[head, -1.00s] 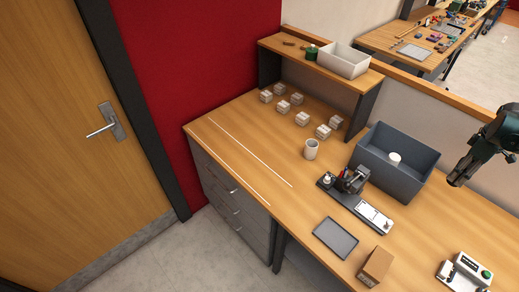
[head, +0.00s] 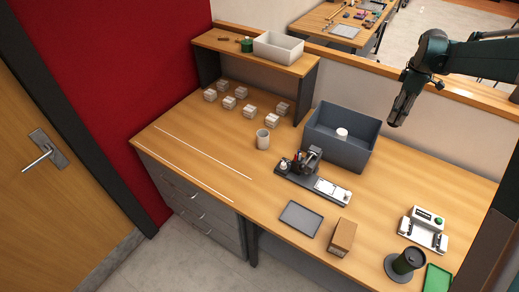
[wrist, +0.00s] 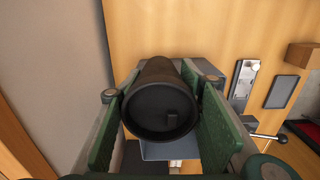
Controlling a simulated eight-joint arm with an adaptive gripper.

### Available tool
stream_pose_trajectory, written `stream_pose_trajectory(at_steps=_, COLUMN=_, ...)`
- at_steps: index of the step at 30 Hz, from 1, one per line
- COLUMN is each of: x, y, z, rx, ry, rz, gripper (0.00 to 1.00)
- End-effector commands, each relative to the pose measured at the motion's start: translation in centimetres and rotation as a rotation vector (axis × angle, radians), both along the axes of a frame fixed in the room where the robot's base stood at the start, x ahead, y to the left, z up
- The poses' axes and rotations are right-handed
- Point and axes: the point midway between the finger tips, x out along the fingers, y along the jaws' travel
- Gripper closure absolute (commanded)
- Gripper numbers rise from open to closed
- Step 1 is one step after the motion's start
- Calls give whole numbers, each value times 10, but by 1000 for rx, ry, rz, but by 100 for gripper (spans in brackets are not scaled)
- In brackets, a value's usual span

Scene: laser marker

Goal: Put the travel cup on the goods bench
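My gripper (head: 398,112) hangs above the right back part of the wooden bench, near the wall, right of the grey bin. In the wrist view, my gripper (wrist: 160,120) has its green pads on both sides of a black cylinder with a round lid, which looks like the travel cup (wrist: 162,110). The pads appear to touch it, and its lid faces the camera. Its far end is hidden. The wooden bench (head: 210,135) fills the middle of the head view. I cannot tell which part is called the goods bench.
A grey bin (head: 340,155) holds a white cup. Several white blocks (head: 250,111) sit before the shelf (head: 255,57). The left front is clear.

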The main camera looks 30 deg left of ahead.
Motion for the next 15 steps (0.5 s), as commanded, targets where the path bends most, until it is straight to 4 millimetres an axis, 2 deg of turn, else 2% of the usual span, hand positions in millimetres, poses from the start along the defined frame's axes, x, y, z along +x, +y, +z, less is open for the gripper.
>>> stream_pose_trajectory(at_steps=15, x=-58, y=152, z=0, rx=0, ry=2, rz=164, gripper=69)
